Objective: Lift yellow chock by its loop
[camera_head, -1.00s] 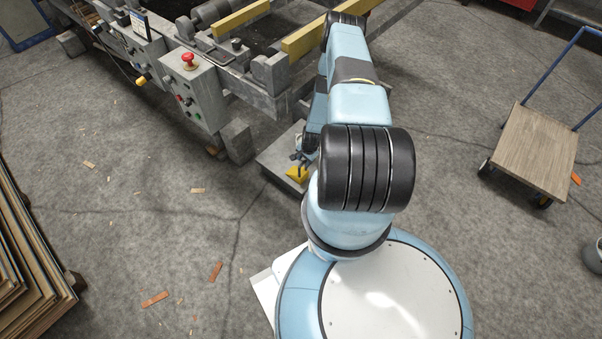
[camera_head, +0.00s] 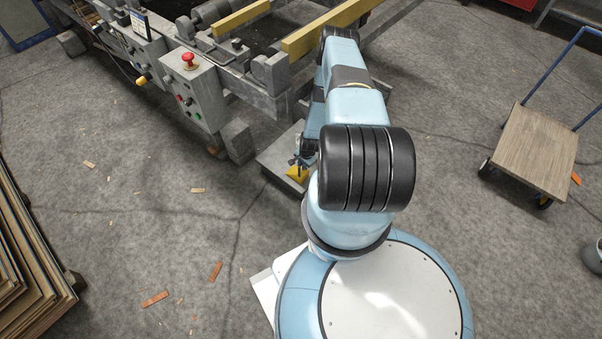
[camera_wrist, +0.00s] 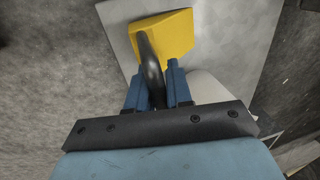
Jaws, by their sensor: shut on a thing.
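The yellow chock (camera_head: 297,172) is small in the head view, at the near end of a grey slab (camera_head: 272,158) beside the machine. In the wrist view the yellow chock (camera_wrist: 165,36) fills the upper middle, with a dark loop (camera_wrist: 150,62) rising from it toward me. My gripper (camera_wrist: 158,84) is shut on the loop, with one blue finger on each side. In the head view my gripper (camera_head: 303,158) is right at the chock, partly hidden by my arm. I cannot tell whether the chock is clear of the slab.
The machine with a control box (camera_head: 196,92) and red button stands beyond the slab. A flat wooden cart (camera_head: 535,150) is at right. Stacked veneer sheets (camera_head: 25,250) are at left. Open concrete floor with a few wood scraps lies between.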

